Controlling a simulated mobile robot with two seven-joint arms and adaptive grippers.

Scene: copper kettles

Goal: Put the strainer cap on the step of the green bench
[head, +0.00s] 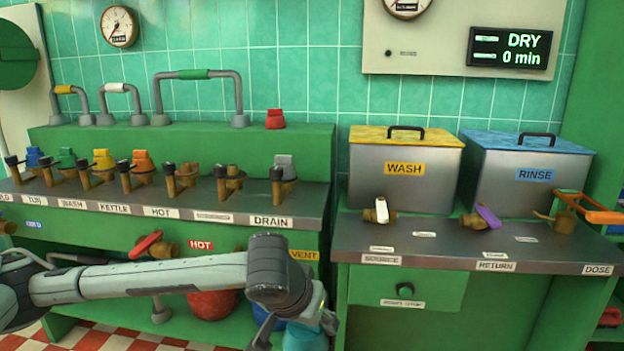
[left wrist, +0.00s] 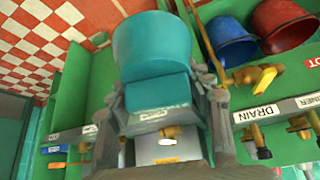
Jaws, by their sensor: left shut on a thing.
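My left gripper (head: 290,332) is low in front of the green bench, near the gap on the right of its counter. It is shut on a teal cap (left wrist: 155,55), which shows partly at the bottom edge of the head view (head: 308,339). I take it for the strainer cap; no marking on it is visible. In the left wrist view the gripper's fingers (left wrist: 162,95) lie on both sides of it. The green bench's step (head: 200,142) is the raised ledge behind the valve row. A red cap (head: 275,119) stands on its right part. My right gripper is out of view.
Several valves with coloured caps line the bench counter (head: 235,204) before the step; the one left of DRAIN (head: 230,180) looks uncapped. Pipe arches (head: 198,76) rise along the step. The WASH tank (head: 403,175) and RINSE tank (head: 520,180) stand on the right. Buckets (left wrist: 230,38) sit below.

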